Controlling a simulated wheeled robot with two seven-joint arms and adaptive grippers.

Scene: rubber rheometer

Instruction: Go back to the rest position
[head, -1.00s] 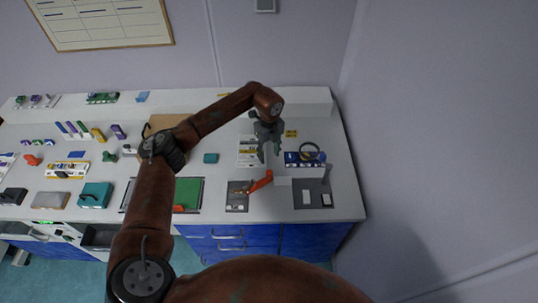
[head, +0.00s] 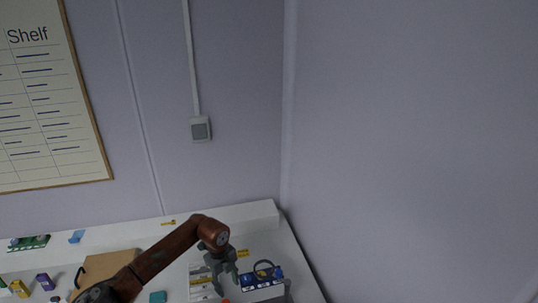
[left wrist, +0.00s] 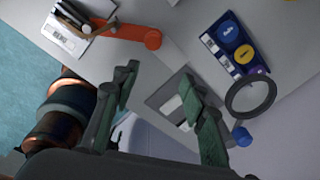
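My left gripper (head: 222,282) hangs over the right part of the bench at the bottom of the head view. In the left wrist view its two fingers (left wrist: 160,98) are spread apart with nothing between them. Below them are the white bench top and a grey plate with pale pieces (left wrist: 172,104). My left arm (head: 165,252) reaches in from the lower left of the head view. My right gripper shows in neither view.
A blue rack (head: 262,280) with a dark ring (left wrist: 251,96) stands beside the gripper. An orange-handled tool (left wrist: 138,34) lies on the bench near a small scale (left wrist: 66,36). A wall meets the bench at right. A brown board (head: 103,268) lies left.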

